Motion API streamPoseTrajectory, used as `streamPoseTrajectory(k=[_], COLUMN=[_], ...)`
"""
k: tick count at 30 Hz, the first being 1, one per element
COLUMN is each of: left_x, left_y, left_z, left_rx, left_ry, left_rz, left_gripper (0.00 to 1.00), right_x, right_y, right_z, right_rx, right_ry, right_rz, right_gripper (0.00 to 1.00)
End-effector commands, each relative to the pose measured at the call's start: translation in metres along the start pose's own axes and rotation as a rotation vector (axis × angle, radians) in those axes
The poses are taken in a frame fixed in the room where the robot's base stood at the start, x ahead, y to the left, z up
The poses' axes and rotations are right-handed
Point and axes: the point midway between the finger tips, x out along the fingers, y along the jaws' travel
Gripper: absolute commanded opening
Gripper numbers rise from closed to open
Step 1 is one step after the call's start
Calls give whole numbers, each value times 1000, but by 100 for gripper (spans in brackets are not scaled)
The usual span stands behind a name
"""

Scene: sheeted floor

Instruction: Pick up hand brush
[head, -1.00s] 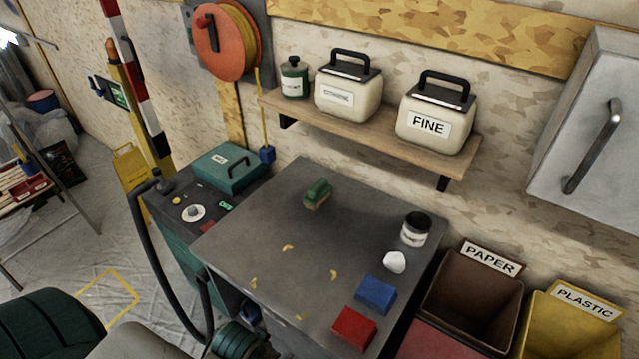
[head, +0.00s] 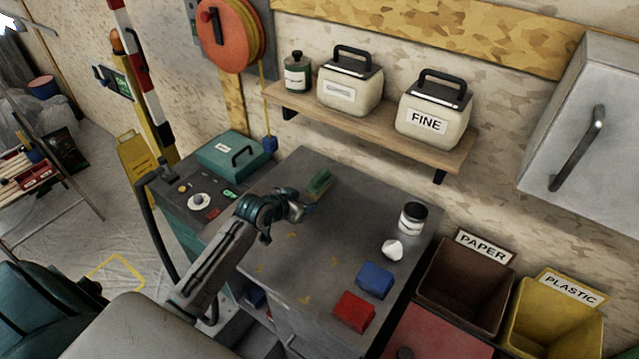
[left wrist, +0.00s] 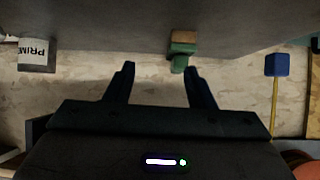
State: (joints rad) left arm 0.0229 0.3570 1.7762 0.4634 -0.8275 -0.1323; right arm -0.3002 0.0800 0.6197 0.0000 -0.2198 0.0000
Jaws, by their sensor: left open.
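The hand brush (head: 320,184), with a green top and a tan lower part, lies on the grey bench top (head: 345,222) towards its back edge. My left gripper (head: 299,208) reaches in from the left over the bench, just in front of and to the left of the brush. In the left wrist view the gripper (left wrist: 158,80) is open with nothing between its fingers. The brush (left wrist: 181,46) shows there beyond the tip of the right-hand finger, apart from it as far as I can tell. My right gripper is not in view.
A shelf (head: 370,130) with containers hangs above. Paper (head: 462,270) and plastic bins stand at right.

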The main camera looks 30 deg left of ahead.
Motion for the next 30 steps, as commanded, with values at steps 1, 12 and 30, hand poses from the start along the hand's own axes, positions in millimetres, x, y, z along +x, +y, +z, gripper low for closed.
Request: streamPoseTrajectory(k=[1, 12, 30], left_x=[9, 49, 101], left_y=[-14, -37, -39], left_z=[-16, -49, -56], left_rx=[-8, -32, -31], left_ry=[38, 110, 107], left_rz=[-8, -18, -18], left_gripper=[49, 49, 49], right_x=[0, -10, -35], right_y=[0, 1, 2], right_z=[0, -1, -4], right_rx=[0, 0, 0], right_ry=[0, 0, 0], right_rz=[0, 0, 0], right_gripper=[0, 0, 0])
